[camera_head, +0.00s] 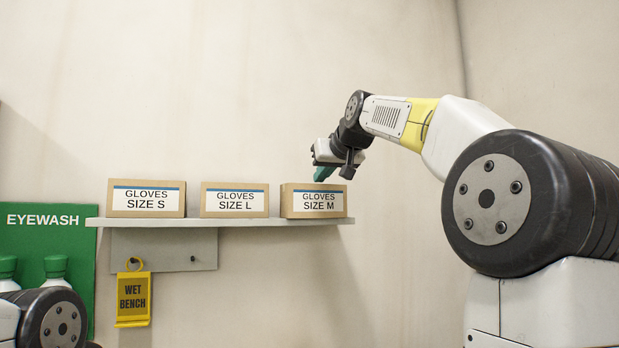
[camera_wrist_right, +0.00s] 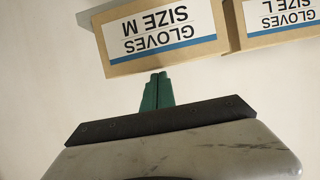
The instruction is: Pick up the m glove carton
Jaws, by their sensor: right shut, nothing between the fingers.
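The size M glove carton (camera_head: 314,201) is a brown box with a white label and a blue stripe. It stands at the right end of the wall shelf in the head view. In the right wrist view the M carton (camera_wrist_right: 163,33) appears upside down at the top. My right gripper (camera_head: 322,174) is just above the carton's top in the head view, with green fingers pointing down. In the right wrist view its fingertips (camera_wrist_right: 158,78) are together, empty, close to the carton's edge. I cannot tell whether they touch it. My left gripper is not in view.
The size L carton (camera_head: 235,200) stands left of the M carton with a gap between them. The size S carton (camera_head: 146,199) is further left. The shelf (camera_head: 220,221) is narrow. A yellow wet bench sign (camera_head: 134,298) hangs below it. A green eyewash station (camera_head: 45,237) is at the left.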

